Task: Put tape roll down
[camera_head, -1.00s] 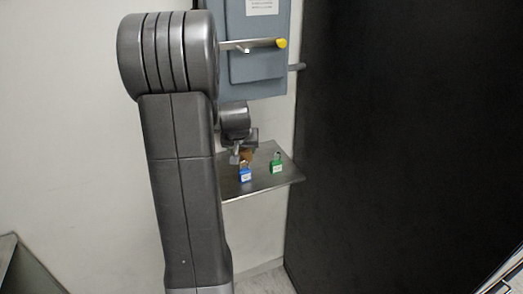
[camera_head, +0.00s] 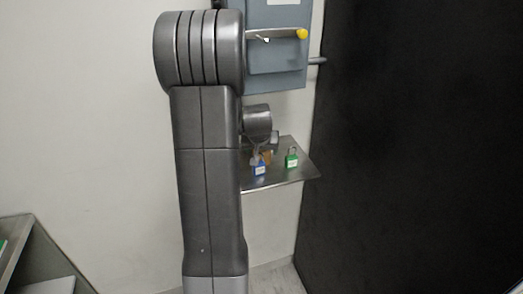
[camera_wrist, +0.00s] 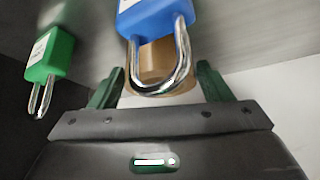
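The tan-brown tape roll (camera_head: 267,157) sits on the metal shelf (camera_head: 285,178), behind the blue padlock (camera_head: 259,169). In the wrist view the tape roll (camera_wrist: 152,62) shows between the fingers, partly hidden by the shackle of the blue padlock (camera_wrist: 150,18). My gripper (camera_head: 264,149) is at the shelf by the tape roll. In the wrist view my gripper (camera_wrist: 160,78) has its dark green fingers spread, with gaps on both sides of the roll, so it looks open and not clamped on it.
A grey-blue box with a yellow-tipped lever (camera_head: 278,50) hangs on the wall above. A tall black panel (camera_head: 410,150) bounds the right side.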

